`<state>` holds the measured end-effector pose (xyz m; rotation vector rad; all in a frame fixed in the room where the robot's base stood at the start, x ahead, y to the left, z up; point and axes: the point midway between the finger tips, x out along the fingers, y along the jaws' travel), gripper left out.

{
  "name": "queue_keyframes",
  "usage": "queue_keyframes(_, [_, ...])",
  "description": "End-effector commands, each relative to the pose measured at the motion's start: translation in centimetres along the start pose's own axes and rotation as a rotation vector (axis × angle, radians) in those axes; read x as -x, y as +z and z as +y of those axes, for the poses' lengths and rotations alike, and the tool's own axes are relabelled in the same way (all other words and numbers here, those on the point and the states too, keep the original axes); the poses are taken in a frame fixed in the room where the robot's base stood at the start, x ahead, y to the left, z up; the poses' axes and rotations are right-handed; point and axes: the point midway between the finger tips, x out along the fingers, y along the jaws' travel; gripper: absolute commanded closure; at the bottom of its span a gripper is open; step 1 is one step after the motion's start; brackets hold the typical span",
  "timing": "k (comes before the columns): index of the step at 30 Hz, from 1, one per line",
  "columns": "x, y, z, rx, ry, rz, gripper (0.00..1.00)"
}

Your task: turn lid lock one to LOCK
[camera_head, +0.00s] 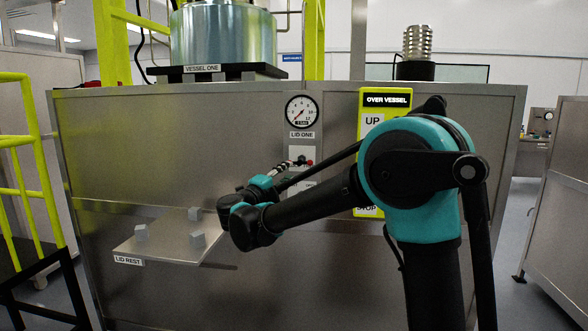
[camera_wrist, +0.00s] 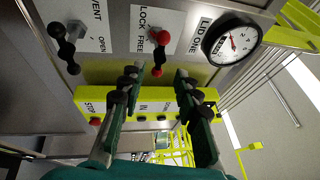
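The lid lock one lever (camera_wrist: 160,50) is a short dark handle with a red knob, on a white plate (camera_wrist: 145,18) marked LOCK and FREE. The head view shows red on this plate (camera_head: 308,162), below the LID ONE label, partly behind my gripper. My gripper (camera_wrist: 163,70) is open, its two fingers apart and pointing at the panel.
A VENT/OPEN plate with a black handle (camera_wrist: 65,48) is beside the lock. A round gauge (camera_head: 302,110) is above it. A yellow OVER VESSEL control panel (camera_head: 375,100) is at right. The lid rest shelf (camera_head: 170,240) juts out at lower left.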

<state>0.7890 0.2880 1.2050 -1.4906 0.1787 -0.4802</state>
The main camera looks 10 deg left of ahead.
Motion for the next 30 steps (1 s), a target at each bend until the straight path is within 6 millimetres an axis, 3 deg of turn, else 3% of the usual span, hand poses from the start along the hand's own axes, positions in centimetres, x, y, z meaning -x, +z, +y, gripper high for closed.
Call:
queue_keyframes(6, [2.5,0.0,0.0,0.000,0.000,-0.001,0.68])
queue_keyframes(17, [3.0,0.0,0.0,0.000,0.000,0.000,0.68])
queue_keyframes(20, [2.8,0.3,-0.4,-0.001,-0.010,-0.012,0.80])
queue_keyframes(23, [2.4,2.0,-2.7,-0.008,-0.064,-0.081,0.92])
queue_keyframes(25, [2.1,4.4,-5.6,-0.009,-0.132,-0.180,1.00])
queue_keyframes(30, [3.5,12.2,-13.9,0.057,-0.319,-0.533,1.00])
